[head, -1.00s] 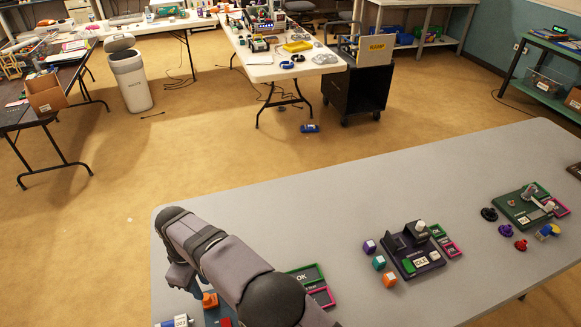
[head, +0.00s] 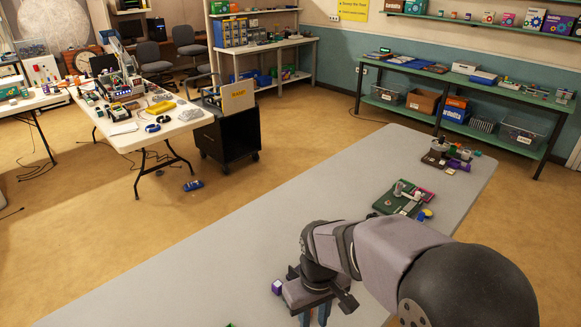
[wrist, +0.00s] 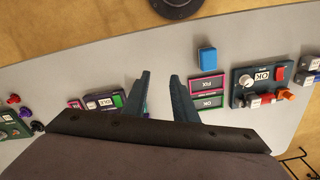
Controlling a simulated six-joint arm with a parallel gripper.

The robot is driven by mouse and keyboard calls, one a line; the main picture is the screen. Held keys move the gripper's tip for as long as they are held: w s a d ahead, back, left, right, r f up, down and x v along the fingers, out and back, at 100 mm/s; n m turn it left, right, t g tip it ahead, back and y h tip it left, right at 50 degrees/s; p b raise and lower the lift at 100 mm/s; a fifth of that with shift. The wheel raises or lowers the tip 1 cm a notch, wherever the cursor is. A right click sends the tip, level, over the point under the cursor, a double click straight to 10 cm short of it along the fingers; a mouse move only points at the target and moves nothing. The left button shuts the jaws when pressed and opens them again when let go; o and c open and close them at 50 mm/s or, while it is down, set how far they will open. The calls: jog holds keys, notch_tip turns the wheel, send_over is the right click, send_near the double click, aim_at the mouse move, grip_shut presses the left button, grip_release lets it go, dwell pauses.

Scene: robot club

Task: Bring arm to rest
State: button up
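My arm reaches in from the lower right in the head view, and my gripper (head: 314,314) hangs over the grey table (head: 400,152), partly cut off by the bottom edge. In the wrist view my gripper (wrist: 160,76) shows two blue-grey fingers spread apart, with only bare table between them. It is open and empty.
In the wrist view a blue cube (wrist: 207,58) and red and green label plates (wrist: 206,88) lie right of the fingers. A dark station (wrist: 262,88) stands farther right. In the head view a green station (head: 402,199) sits beyond my arm.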

jog(key=s+d+f+m, duration=0.1)
jog(key=s+d+m, duration=0.4)
jog(key=s+d, duration=0.5)
jog(key=shift+f, duration=0.15)
dwell(0.7)
